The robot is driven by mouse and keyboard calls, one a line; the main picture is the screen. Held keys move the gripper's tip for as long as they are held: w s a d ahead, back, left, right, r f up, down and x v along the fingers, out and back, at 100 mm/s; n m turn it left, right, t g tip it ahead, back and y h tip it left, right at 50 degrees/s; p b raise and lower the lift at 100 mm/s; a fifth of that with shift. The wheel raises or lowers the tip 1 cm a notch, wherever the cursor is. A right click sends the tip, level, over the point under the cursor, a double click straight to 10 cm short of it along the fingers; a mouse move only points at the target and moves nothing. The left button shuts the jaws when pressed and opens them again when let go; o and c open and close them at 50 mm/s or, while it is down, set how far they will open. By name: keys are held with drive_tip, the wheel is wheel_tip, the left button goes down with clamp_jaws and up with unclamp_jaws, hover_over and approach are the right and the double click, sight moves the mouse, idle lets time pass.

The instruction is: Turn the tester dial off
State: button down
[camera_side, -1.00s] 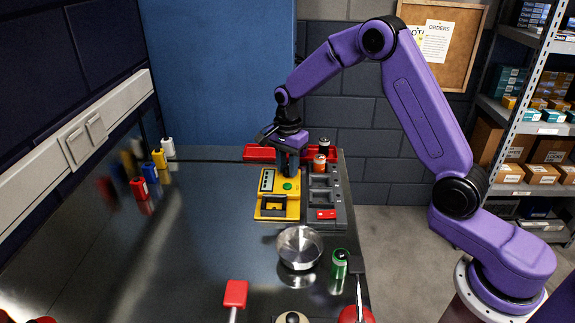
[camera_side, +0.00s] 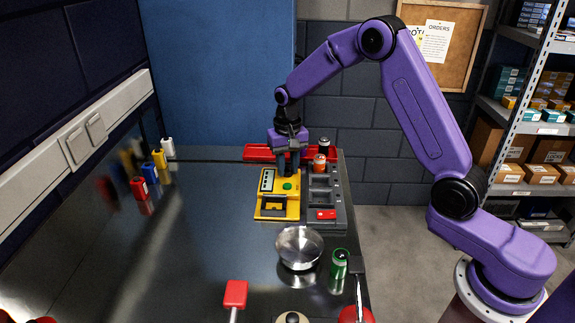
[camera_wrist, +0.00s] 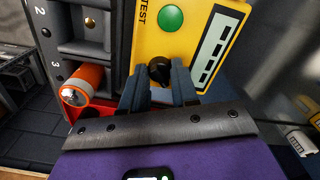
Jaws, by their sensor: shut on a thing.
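The yellow tester (camera_side: 268,182) lies on the dark bench, with a green round button and a striped display on its face. In the wrist view the tester (camera_wrist: 183,48) shows the word TEST beside the green button. Its black dial (camera_wrist: 159,70) sits between my two fingertips. My gripper (camera_wrist: 158,78) is shut on the dial, one finger at each side. In the side view my gripper (camera_side: 288,172) points down at the tester's far end, and the dial is hidden behind the fingers there.
A grey numbered tray (camera_side: 323,200) stands right of the tester, with an orange cell (camera_side: 319,163) and a dark cell (camera_side: 324,146) near its far end. A red tray (camera_side: 258,153) lies behind. A metal bowl (camera_side: 299,246) and green cell (camera_side: 340,262) stand in front.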

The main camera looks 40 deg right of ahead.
sight(287, 167)
drive_tip(key=n, duration=0.4)
drive_tip(key=shift+n, duration=2.6)
drive_tip(key=c, duration=0.8)
unclamp_jaws()
drive_tip(key=shift+c, duration=0.2)
drive_tip(key=shift+r, duration=0.15)
wheel_tip(287, 167, up, 17)
drive_tip(key=shift+r, duration=0.1)
